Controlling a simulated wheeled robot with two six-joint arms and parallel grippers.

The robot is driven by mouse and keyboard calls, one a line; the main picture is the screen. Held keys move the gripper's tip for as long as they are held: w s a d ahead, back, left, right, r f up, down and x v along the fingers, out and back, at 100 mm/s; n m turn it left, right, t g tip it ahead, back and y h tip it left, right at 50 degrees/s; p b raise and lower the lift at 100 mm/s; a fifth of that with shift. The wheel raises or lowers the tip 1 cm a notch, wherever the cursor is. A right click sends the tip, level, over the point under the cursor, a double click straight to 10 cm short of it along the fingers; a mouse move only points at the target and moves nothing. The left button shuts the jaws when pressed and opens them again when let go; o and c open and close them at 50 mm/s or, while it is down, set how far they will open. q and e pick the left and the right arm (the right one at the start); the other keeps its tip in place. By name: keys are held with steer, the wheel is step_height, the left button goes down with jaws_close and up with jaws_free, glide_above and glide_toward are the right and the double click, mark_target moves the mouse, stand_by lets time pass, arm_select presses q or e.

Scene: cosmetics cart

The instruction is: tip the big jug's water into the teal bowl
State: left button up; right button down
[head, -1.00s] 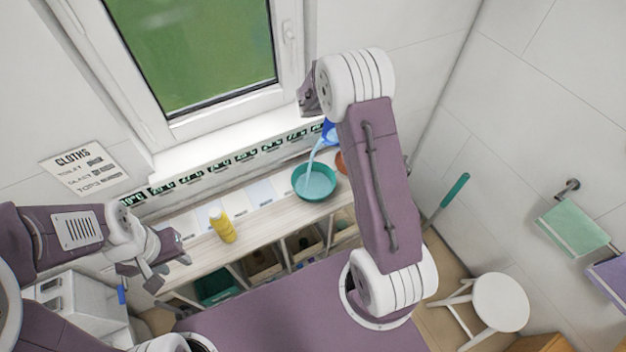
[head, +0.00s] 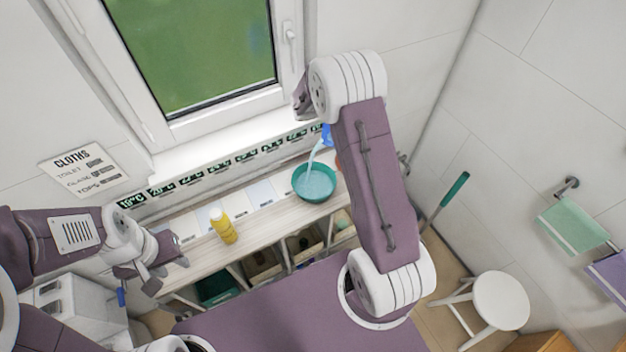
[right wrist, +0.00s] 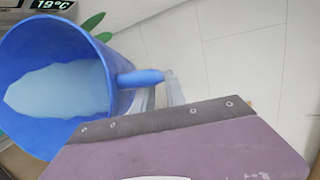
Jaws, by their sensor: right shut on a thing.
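The big blue jug (head: 326,134) is tilted above the teal bowl (head: 327,196), mostly hidden behind my right arm in the head view. A pale blue stream of water (head: 314,155) runs from it into the bowl, which holds light blue water. In the right wrist view the jug (right wrist: 60,125) still has water (right wrist: 60,90) inside. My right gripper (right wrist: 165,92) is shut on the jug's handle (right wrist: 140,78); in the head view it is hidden. My left gripper (head: 168,266) is open and empty, left of the shelf top.
A yellow bottle (head: 224,228) stands on the wooden shelf top (head: 262,228), left of the bowl. An orange thing is barely visible behind my right arm. A white stool (head: 498,302) and a teal-handled tool (head: 455,188) are on the right. The window (head: 200,55) is behind the shelf.

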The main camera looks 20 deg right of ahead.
stand_by(0.3)
steer(key=shift+w+a+r+h, duration=0.1)
steer(key=shift+a+r+h, duration=0.05)
steer(key=shift+a+h, duration=0.15)
stand_by(0.3)
steer(key=shift+a, duration=0.35)
